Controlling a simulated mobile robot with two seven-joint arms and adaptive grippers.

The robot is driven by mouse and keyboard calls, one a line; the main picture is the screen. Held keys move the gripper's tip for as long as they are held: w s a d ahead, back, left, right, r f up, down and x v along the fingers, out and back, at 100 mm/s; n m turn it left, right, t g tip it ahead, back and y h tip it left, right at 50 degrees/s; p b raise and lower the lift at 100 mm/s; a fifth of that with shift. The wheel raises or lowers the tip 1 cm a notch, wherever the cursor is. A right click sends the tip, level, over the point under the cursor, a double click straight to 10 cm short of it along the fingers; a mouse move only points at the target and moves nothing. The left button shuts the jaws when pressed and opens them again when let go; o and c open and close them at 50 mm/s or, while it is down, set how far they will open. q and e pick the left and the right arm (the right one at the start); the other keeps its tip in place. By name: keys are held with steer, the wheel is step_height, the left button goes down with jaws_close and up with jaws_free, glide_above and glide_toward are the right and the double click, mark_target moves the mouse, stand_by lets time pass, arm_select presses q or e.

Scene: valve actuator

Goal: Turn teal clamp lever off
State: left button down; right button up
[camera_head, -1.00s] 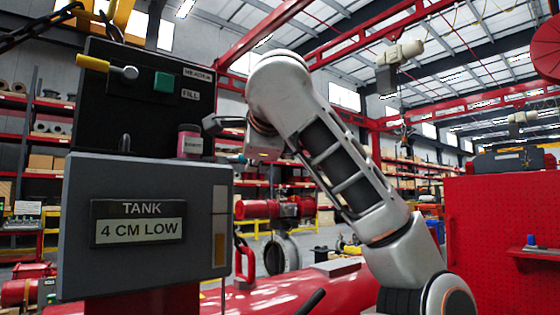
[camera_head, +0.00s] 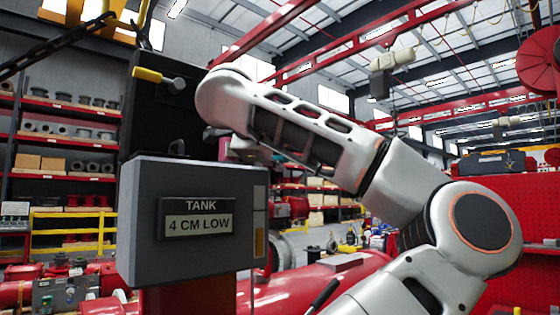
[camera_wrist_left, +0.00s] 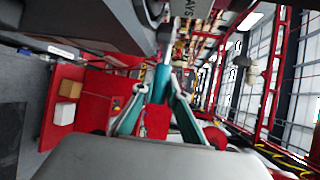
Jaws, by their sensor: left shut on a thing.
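In the left wrist view the teal clamp lever (camera_wrist_left: 160,82) runs up the middle of the picture, between the two fingers of my left gripper (camera_wrist_left: 160,92). The fingers are closed in on it from both sides. The lever's far end meets a grey fitting near the top, beside a dark panel edge. In the head view my own arm crosses in front of the dark control panel and hides the gripper and the lever. My right gripper is not in view.
A grey box with a TANK 4 CM LOW sign (camera_head: 196,217) stands below the dark panel (camera_head: 150,115). A yellow-handled lever (camera_head: 157,78) sticks out from that panel. Red pipework (camera_head: 315,285) lies below my arm. Shelves stand at the left.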

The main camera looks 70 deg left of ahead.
arm_select(q)
steer(key=shift+s+d+m+t+h, duration=0.15)
steer(key=shift+s+m+t+h, duration=0.15)
steer(key=shift+m+t+h, duration=0.15)
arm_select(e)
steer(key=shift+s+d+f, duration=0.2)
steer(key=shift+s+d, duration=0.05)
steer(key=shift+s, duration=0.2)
arm_select(q)
steer(key=c, duration=2)
jaws_free()
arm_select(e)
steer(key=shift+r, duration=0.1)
